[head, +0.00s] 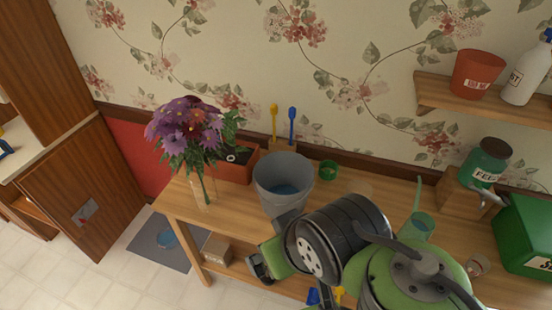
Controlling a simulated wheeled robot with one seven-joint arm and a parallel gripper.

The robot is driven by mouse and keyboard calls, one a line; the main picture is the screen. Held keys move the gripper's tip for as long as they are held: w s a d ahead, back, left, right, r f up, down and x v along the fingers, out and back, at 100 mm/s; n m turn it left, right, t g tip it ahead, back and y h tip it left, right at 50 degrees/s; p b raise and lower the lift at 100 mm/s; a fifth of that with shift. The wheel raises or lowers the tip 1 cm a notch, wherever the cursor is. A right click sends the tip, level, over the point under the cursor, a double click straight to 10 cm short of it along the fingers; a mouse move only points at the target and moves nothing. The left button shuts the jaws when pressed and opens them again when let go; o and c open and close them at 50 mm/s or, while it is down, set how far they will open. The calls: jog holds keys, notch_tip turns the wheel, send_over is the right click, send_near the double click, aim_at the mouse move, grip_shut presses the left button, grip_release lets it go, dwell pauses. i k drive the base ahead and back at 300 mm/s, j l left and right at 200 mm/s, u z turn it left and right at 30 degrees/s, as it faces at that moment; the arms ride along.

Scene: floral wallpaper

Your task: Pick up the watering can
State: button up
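No thing shows plainly as a watering can. A teal, cup-like vessel (421,227) with a thin upright stem or spout stands on the wooden table, right of my arm. My arm hides part of the table around it, so I cannot tell if it is the can. A grey bucket (283,172) with blue inside stands at the table's middle. The dark end of my arm, which seems to be my gripper (262,267), is below the bucket, near the table's front edge. Its fingers are mostly hidden, and I cannot tell if it holds anything.
A glass vase of purple flowers (203,190) and a red-brown box (236,170) stand left on the table (178,200). A green jar (485,163) and green box (528,235) fill the right. A shelf (480,104) juts out above.

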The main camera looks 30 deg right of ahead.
aim_at(420, 226)
jog(key=z, duration=2.4)
